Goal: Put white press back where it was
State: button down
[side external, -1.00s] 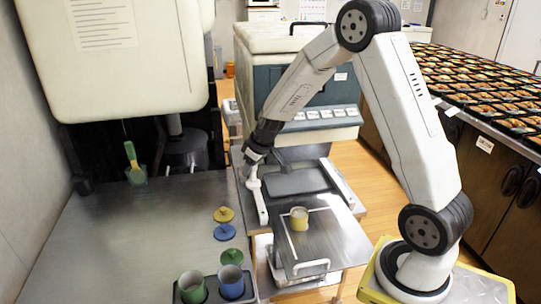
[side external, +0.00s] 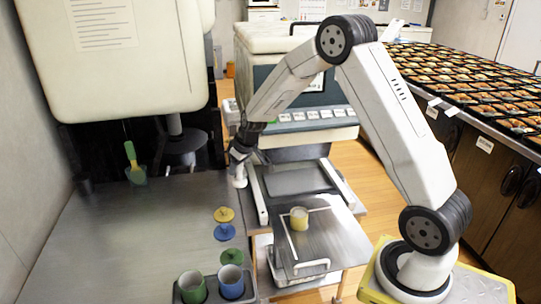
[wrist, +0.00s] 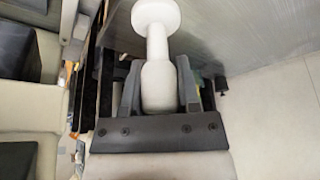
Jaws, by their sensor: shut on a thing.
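The white press (side external: 239,175) is a pale rod with a round flat end. My gripper (side external: 243,154) is shut on it and holds it near the right edge of the steel table (side external: 150,240). In the wrist view the white press (wrist: 157,35) runs between the two dark fingers of my gripper (wrist: 158,75), with its round end pointing away. I cannot tell whether the press touches the table or hangs just above it.
Yellow (side external: 224,214), blue (side external: 224,231) and green (side external: 232,257) lids lie on the table. Green (side external: 192,288) and blue (side external: 231,283) cups stand in a dark holder in front. A yellow cup (side external: 299,218) stands on the metal plate (side external: 330,250). A green-handled scoop (side external: 133,160) stands at the back left.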

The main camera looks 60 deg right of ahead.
jog(key=w+d+f, duration=0.2)
jog(key=w+f, duration=0.5)
jog(key=w, duration=0.2)
jog(key=shift+w+f, duration=0.25)
jog(key=shift+f, duration=0.05)
jog(key=shift+w+f, duration=0.1)
jog(key=shift+f, duration=0.1)
jog(key=shift+w+d+f, duration=0.1)
jog(key=shift+w+f, duration=0.05)
jog(key=shift+f, duration=1.45)
jog(key=shift+f, duration=0.1)
jog(key=shift+c, duration=1.6)
grip_release()
jog(key=shift+f, duration=0.1)
